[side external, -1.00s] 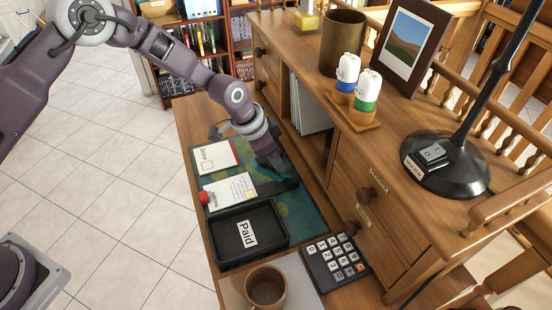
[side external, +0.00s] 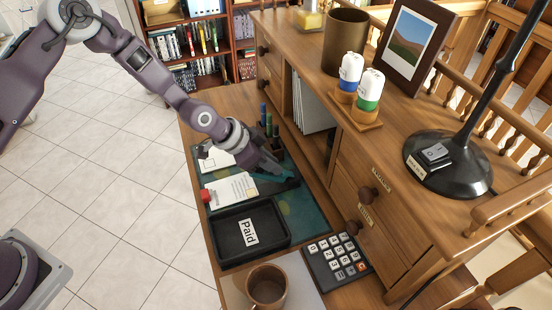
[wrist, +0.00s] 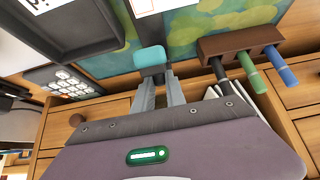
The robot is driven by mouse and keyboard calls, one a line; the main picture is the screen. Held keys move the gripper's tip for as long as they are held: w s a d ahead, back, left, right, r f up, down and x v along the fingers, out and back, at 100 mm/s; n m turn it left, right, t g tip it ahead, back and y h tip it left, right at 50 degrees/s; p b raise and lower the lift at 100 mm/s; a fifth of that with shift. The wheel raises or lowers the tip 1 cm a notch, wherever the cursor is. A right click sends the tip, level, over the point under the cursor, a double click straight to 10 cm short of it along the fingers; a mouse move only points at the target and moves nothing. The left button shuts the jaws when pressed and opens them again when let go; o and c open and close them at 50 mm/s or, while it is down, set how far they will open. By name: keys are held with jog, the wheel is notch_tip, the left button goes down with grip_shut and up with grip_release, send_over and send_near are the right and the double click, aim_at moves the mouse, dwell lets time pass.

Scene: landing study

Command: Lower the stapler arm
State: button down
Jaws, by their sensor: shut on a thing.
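The stapler has a teal arm (side external: 284,174) and a dark base (side external: 277,187), and sits on the green desk mat beside a paper card. My gripper (side external: 272,167) reaches down to it from the upper left and is shut on the teal arm. In the wrist view the blunt teal end (wrist: 149,58) of the stapler arm shows at the tips of my two grey fingers (wrist: 159,78). My gripper and wrist hide part of the stapler, and I cannot tell how far its arm stands from the base.
A black tray marked Paid (side external: 224,240), a card (side external: 232,188) and a red knob (side external: 205,196) lie nearby. A pen holder (wrist: 240,40) with upright pens stands close to my gripper. The calculator (side external: 337,258), the mug (side external: 267,287) and the wooden hutch (side external: 340,190) bound the desk.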

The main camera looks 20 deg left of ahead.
aim_at(262, 175)
jog(key=shift+s+a+f+t+h, duration=0.3)
jog(key=shift+f+t+h, duration=0.1)
jog(key=shift+t+h, duration=0.1)
jog(key=shift+s+a+f+t+h, duration=0.15)
jog(key=shift+s+f+t+h, duration=0.15)
jog(key=shift+t+h, duration=0.2)
jog(key=shift+s+a+f+t+h, duration=0.15)
jog(key=shift+a+f+t+h, duration=0.05)
jog(key=shift+f+t+h, duration=0.35)
jog(key=shift+s+a+f+t+h, duration=0.15)
jog(key=shift+a+f+t+h, duration=0.05)
jog(key=shift+f+t+h, duration=0.3)
jog(key=c, duration=1.4)
grip_release()
jog(key=shift+o, duration=0.2)
